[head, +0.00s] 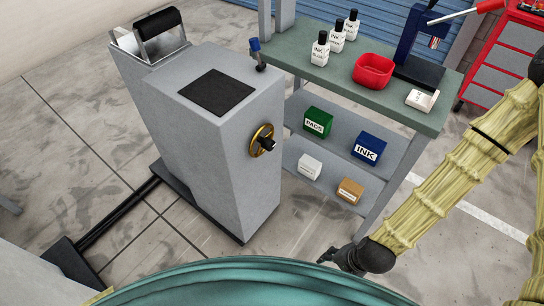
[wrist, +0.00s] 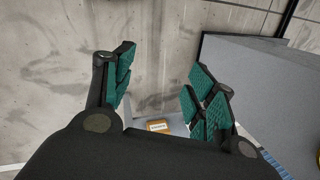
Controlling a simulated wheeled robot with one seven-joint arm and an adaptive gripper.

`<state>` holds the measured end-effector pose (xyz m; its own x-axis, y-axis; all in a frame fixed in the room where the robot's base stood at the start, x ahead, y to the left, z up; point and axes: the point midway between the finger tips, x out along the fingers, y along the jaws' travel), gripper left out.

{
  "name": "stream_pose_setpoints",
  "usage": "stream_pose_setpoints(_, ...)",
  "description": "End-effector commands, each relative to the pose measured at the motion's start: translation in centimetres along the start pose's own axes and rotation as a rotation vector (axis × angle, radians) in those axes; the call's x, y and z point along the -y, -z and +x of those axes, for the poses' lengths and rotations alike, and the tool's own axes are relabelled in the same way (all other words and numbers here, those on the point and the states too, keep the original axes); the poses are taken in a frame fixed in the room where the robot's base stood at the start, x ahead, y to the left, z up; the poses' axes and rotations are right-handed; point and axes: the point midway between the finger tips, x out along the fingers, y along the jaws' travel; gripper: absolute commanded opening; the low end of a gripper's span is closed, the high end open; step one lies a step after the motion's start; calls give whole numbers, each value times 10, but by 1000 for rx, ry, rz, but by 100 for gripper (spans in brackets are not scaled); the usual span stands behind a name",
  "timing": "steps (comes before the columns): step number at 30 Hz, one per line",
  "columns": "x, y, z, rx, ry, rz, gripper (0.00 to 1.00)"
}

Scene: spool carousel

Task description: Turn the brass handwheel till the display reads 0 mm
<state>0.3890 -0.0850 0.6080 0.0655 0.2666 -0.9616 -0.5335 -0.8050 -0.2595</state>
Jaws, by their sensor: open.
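The brass handwheel (head: 262,140) is on the right side face of a grey machine cabinet (head: 205,120). It has a dark hub or knob at its middle. My gripper (head: 340,258) is low in the head view, apart from the handwheel, to its lower right. In the wrist view my gripper (wrist: 158,90) is open, with green-padded fingers spread and nothing between them. No display reading can be made out in either view; a dark panel (head: 217,92) lies on the cabinet's top.
A green-topped bench (head: 310,75) stands right of the cabinet, with ink bottles (head: 320,48), a red bowl (head: 373,70) and a blue press (head: 418,40). Its shelves hold several boxes, including a blue one (head: 368,148). A red tool cabinet (head: 500,60) is at far right. Floor between is clear.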

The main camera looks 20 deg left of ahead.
Motion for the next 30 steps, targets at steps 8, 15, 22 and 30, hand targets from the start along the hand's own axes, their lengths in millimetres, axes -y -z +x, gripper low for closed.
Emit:
stream_pose_setpoints(8,82,13,41,51,162,269,56)
stream_pose_setpoints(15,153,28,45,125,301,488,56)
stream_pose_setpoints(22,216,46,30,222,435,679,56)
stream_pose_setpoints(30,277,67,-11,370,586,880,56)
